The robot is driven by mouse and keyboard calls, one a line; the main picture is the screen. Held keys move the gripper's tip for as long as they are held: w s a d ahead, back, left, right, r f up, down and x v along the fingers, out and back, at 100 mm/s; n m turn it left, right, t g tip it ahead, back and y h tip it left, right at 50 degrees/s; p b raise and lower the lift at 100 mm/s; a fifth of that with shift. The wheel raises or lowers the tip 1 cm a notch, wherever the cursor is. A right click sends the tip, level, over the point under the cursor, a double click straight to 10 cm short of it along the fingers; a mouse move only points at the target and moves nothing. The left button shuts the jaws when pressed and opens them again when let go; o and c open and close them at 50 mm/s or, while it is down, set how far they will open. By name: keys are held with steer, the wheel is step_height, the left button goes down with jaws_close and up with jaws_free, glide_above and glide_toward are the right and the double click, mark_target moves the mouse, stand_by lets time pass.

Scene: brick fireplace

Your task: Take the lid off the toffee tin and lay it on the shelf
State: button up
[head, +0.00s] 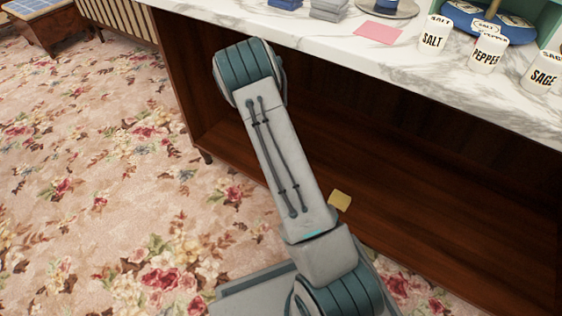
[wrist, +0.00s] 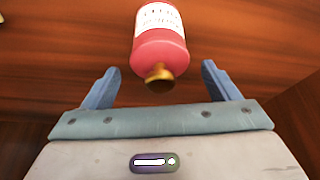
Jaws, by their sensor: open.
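The toffee tin (wrist: 160,48), as I take it to be, shows in the wrist view as a pinkish-red container with a white label, its print inverted and too blurred to read surely. A gold-brown knob (wrist: 159,75) sits at its near end, pointing toward my gripper. My gripper (wrist: 159,77) is open, one blue finger on each side of the knob, with clear gaps on both sides. I cannot tell the depth between them. The tin and gripper are hidden in the head view. The wooden shelf (head: 420,190) lies under the marble counter.
A small yellow piece (head: 340,200) lies beside my arm. The shelf's right part looks bare.

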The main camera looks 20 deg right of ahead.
steer(key=c, duration=1.1)
steer(key=shift+o, duration=0.2)
steer(key=shift+r, duration=0.1)
